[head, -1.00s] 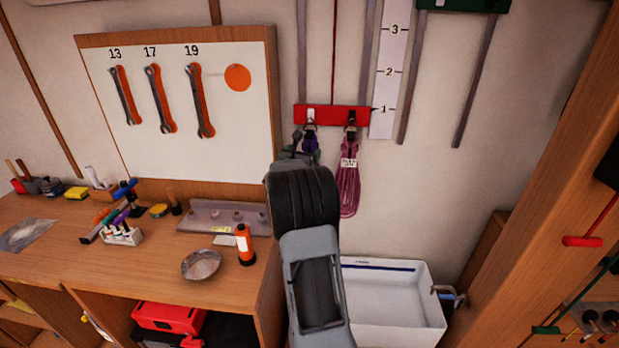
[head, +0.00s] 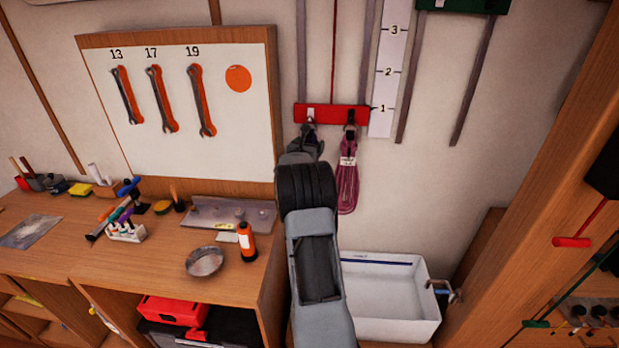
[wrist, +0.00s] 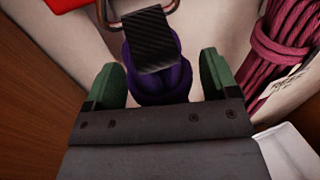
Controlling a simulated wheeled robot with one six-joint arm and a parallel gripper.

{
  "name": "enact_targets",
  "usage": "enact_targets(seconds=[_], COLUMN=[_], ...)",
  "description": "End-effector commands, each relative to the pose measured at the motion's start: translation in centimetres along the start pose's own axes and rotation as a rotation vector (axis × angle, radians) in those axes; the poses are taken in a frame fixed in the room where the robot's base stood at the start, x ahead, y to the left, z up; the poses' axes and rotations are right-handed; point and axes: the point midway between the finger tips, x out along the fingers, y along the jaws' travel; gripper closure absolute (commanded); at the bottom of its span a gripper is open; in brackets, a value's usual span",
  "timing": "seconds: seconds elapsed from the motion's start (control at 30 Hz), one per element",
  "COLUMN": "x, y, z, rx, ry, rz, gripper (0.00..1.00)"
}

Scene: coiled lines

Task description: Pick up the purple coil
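The purple coil (wrist: 160,83) hangs from a hook by a dark woven strap in the wrist view. My gripper (wrist: 159,64) has its two green fingers spread on either side of the coil. A narrow gap shows between the coil and the right finger; the left finger is very close to it. The coil's lower part is hidden behind the gripper body. In the head view my gripper (head: 303,146) is just below the left hook of the red rack (head: 332,115) and hides the coil.
A pink coil with a white label (head: 347,182) hangs close on the right, also in the wrist view (wrist: 284,45). A white basin (head: 400,315) stands below right. The wooden bench (head: 140,260) with an orange bottle (head: 247,243) is on the left.

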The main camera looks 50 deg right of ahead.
Motion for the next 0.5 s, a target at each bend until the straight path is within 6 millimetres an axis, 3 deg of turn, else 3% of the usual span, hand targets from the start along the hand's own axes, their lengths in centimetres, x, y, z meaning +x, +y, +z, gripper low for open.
enact_targets(seconds=[0.07, 0.5], x=[-0.01, -0.06], y=[0.01, 0.08], z=[0.0, 0.02], rx=[0.0, 0.0], ry=[0.0, 0.0], rz=[0.0, 0.001], gripper=[0.27, 0.7])
